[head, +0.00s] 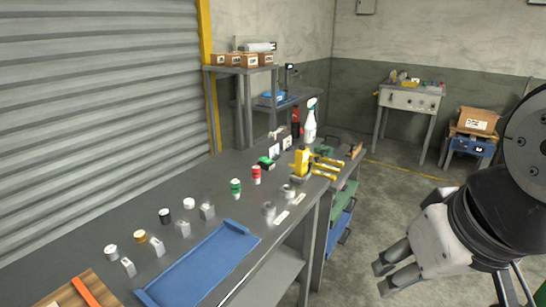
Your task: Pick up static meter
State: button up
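A yellow upright block-like object (302,162) stands on the far half of the dark workbench (150,200). It may be the static meter, but I cannot tell for sure at this size. Beside it on the right lie yellow-handled tools (325,166). My gripper (382,279) is at the lower right, in the air beyond the bench's right edge, well apart from everything on the bench. Its two fingers are spread with a gap and nothing between them.
A blue tray (249,237) lies at the bench's near edge. Several small cans and blocks stand around it, with green (235,187) and red (256,175) cans behind. A white spray bottle (310,124) stands at the far end. A side table (408,101) and cardboard box (478,121) stand beyond open floor.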

aim_at(302, 154)
jog(key=i+l+u, duration=0.1)
jog(key=i+l, duration=0.2)
jog(key=i+l+u, duration=0.1)
jog(key=i+l, duration=0.25)
jog(key=i+l+u, duration=0.1)
jog(key=i+l, duration=0.2)
jog(key=i+l+u, duration=0.1)
jog(key=i+l, duration=0.15)
jog(key=l, duration=0.25)
jog(key=i+l+u, duration=0.1)
jog(key=i+l, duration=0.2)
jog(key=i+l+u, duration=0.1)
jog(key=i+l, duration=0.15)
jog(key=l, duration=0.3)
